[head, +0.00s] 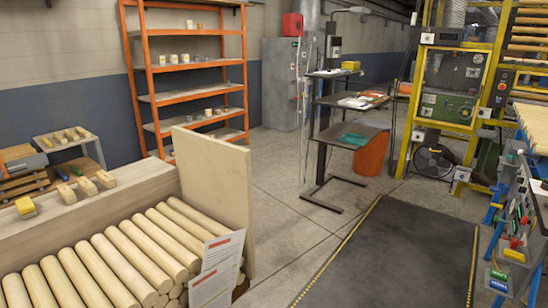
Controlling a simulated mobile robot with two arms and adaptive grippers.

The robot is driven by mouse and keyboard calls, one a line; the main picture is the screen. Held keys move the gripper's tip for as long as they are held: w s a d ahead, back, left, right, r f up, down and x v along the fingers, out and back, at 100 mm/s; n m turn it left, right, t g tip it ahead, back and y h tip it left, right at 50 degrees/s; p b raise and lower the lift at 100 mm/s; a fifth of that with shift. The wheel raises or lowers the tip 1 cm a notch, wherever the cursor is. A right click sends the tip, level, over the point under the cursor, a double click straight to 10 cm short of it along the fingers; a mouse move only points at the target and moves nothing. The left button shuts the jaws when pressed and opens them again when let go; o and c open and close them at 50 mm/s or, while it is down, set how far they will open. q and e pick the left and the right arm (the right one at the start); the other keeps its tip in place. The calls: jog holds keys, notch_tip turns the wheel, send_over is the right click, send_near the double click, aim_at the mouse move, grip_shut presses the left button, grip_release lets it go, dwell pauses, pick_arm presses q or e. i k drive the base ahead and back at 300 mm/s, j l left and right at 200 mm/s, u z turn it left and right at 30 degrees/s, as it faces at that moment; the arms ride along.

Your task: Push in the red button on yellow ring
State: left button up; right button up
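A small red round spot (502,86) shows on the yellow machine frame (489,100) at the upper right of the head view. It looks like a button, but it is too small to tell whether a yellow ring surrounds it or whether it is pushed in. Neither of my grippers is in view, and nothing is seen touching the machine.
A crate of turned wood rods (120,255) fills the lower left. An orange shelf (190,95) and a black stand (325,140) are farther back. A dark floor mat (400,250) lies clear before the machine. A tool-laden bench (525,215) borders it at right.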

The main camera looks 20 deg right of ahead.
aim_at(524, 221)
jog(key=i+l+z, duration=0.15)
jog(key=z, duration=0.3)
jog(key=i+z, duration=0.3)
jog(key=z, duration=0.2)
jog(key=i+z, duration=0.2)
jog(key=z, duration=0.25)
jog(key=i+j+z, duration=0.15)
jog(key=z, duration=0.35)
jog(key=i+l+z, duration=0.1)
jog(key=i+z, duration=0.15)
jog(key=i, duration=0.2)
jog(key=i+z, duration=0.25)
jog(key=i, duration=0.25)
